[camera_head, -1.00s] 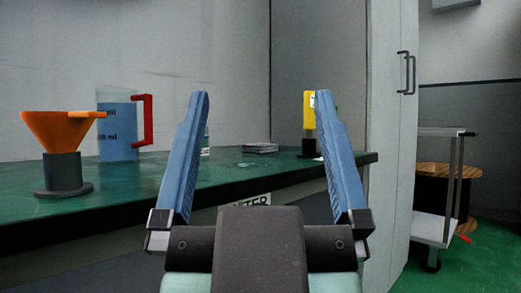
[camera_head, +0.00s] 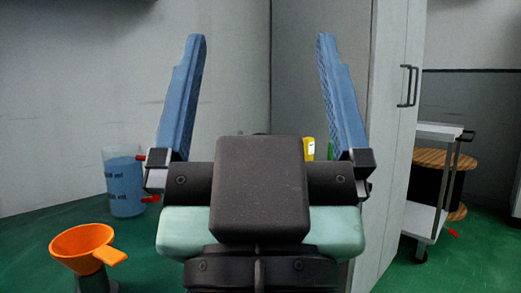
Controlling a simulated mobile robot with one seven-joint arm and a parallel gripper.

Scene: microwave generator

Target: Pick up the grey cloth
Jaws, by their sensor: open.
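My gripper (camera_head: 261,40) is open and empty, its two blue fingers pointing up and wide apart. It is in the middle of the head view, raised in front of the grey wall. I cannot make out the grey cloth in the current view.
A tall cabinet (camera_head: 393,120) and a white cart (camera_head: 428,215) are at right.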

